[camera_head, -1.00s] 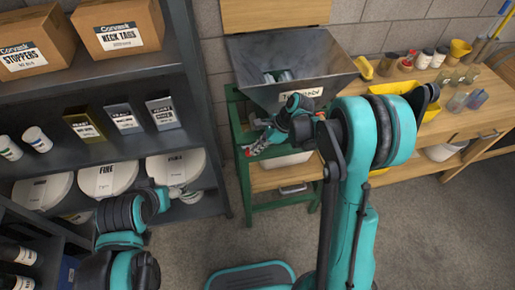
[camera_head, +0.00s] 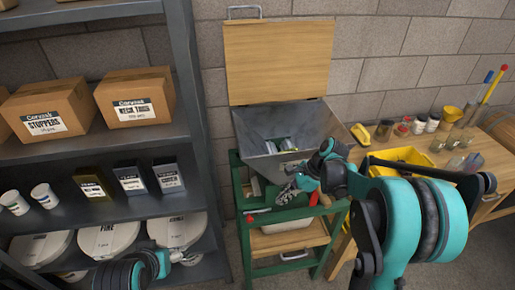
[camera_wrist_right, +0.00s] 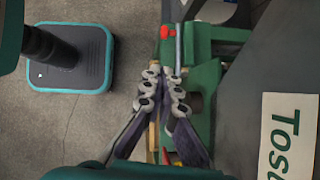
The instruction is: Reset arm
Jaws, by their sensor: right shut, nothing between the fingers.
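My right gripper (camera_head: 287,194) hangs in front of the grey metal hopper (camera_head: 246,132), over the green stand (camera_head: 240,205). In the right wrist view the fingertips of the right gripper (camera_wrist_right: 163,88) are together with nothing held, above the green frame. The hopper's side with its white label (camera_wrist_right: 289,137) is just right of them. My left arm comes in at the lower left of the head view. Its gripper (camera_head: 190,259) shows small and partly hidden near the round white lids, and its jaws are unclear.
A shelf with cardboard boxes (camera_head: 137,97), small cartons and white lidded tubs (camera_head: 110,237) stands at left. A wooden bench at right holds a yellow bin (camera_head: 402,158), jars (camera_head: 418,124) and bottles. Red-handled tools lie on the green stand. Open floor shows in the wrist view.

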